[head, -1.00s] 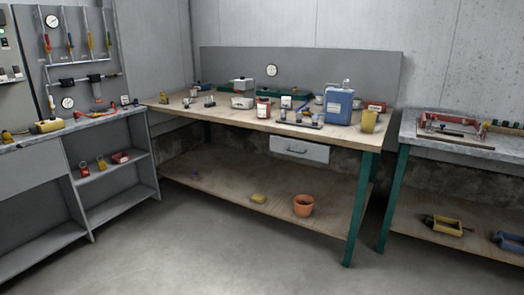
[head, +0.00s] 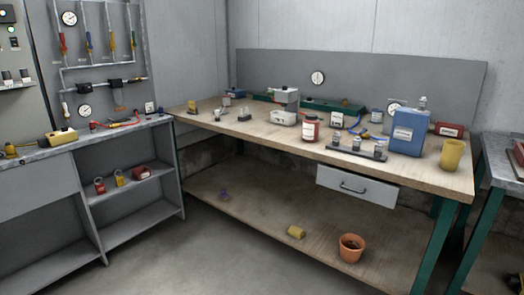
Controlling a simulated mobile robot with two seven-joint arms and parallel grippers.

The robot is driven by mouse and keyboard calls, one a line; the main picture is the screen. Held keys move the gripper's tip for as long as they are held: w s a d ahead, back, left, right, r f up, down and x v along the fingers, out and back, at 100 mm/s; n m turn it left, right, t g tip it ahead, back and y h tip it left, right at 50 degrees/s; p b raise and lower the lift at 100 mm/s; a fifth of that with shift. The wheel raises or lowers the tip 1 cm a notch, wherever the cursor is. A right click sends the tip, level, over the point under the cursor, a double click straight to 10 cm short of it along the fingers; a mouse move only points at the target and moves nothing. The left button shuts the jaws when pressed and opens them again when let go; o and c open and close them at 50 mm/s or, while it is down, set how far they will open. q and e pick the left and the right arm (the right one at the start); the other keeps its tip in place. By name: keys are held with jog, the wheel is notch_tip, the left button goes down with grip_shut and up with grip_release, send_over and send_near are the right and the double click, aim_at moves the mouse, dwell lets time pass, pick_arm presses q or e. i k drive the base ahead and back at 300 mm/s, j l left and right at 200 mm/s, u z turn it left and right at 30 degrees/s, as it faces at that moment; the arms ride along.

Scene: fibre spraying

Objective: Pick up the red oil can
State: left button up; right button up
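A small red can with a white label (head: 310,132) stands upright near the front edge of the wooden workbench (head: 250,134). I cannot tell for sure that it is the oil can. A small red object (head: 99,187) and a red box-like object (head: 141,173) sit on the grey cabinet's upper shelf at the left. A red box (head: 449,130) lies at the back right of the workbench. Neither of my grippers is in view.
A blue canister (head: 408,132) and a yellow cup (head: 451,155) stand at the workbench's right. A dark rack (head: 345,152) lies right of the red can. An orange pot (head: 351,248) sits on the lower shelf. The grey floor (head: 195,255) in front is clear.

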aim_at(310, 128)
jog(key=i+j+z, duration=0.2)
jog(key=i, duration=0.35)
jog(key=i+j+z, duration=0.2)
jog(key=i, duration=0.35)
jog(key=i+j+z, duration=0.25)
jog(key=i+z, duration=0.15)
jog(key=i+j+z, duration=0.85)
jog(key=k+l, duration=0.05)
jog(key=k, duration=0.05)
